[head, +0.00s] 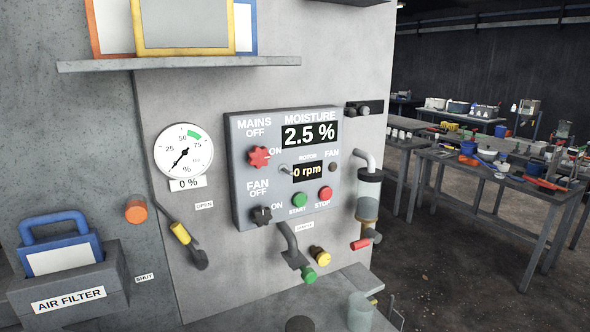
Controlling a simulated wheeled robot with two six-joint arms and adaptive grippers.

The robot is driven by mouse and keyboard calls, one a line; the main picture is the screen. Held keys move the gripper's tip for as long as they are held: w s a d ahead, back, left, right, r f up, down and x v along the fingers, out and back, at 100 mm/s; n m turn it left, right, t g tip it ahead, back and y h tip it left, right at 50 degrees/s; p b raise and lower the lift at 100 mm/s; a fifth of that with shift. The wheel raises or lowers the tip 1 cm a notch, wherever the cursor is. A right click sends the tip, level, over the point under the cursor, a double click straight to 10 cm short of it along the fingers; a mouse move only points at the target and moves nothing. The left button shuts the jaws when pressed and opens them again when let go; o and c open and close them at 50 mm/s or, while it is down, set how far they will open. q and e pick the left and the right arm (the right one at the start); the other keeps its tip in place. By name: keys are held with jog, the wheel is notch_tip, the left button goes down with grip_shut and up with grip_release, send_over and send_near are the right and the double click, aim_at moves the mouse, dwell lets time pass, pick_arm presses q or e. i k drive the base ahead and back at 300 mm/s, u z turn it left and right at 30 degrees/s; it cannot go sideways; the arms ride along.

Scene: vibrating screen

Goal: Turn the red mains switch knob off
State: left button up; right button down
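The red mains switch knob (259,157) is on the upper left of the grey control panel (240,190) in the head view. OFF is printed above it and ON to its right. Which mark the knob points to is too small to tell. The black fan knob (262,215) sits below it, with its own OFF and ON marks. The display (310,133) reads 2.5 % moisture, and the rotor display (307,172) reads 0 rpm. Neither of my grippers shows in the head view, and nothing touches the red knob.
A small toggle lever (284,169), green start button (300,199) and red stop button (325,193) share the panel. A round gauge (183,149) and yellow-gripped lever (181,233) are left; a glass cylinder (369,188) is right. A shelf (180,62) overhangs. The panel's front is clear.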

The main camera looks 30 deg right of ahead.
aim_at(259, 157)
jog(key=z, duration=2.9)
jog(key=k, duration=1.55)
jog(key=u, duration=0.4)
